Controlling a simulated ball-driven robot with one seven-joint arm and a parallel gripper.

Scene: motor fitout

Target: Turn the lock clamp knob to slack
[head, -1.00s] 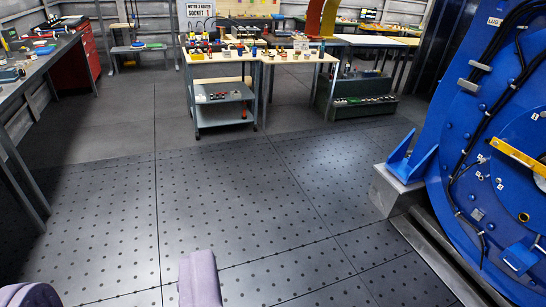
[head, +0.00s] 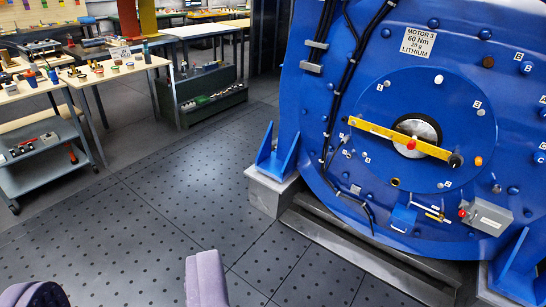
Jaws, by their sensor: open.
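The large blue round motor housing (head: 345,50) fills the right side. A yellow bar (head: 385,131) lies across its hub (head: 428,128), sloping down to the right. A dark knob (head: 455,160) sits at the bar's right end, and a small red knob (head: 411,145) is near its middle. I cannot tell for sure which is the lock clamp knob, nor whether it is tight or slack. My gripper (head: 120,286) shows two purple fingers at the bottom left, wide apart and empty. It is well away from the housing and touches nothing.
A grey box (head: 490,217) with a red button is on the housing's lower right. The housing stands on grey blocks (head: 270,190) and a metal rail (head: 350,250). A trolley (head: 42,155) and benches stand at the left. The dotted floor (head: 170,220) between is clear.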

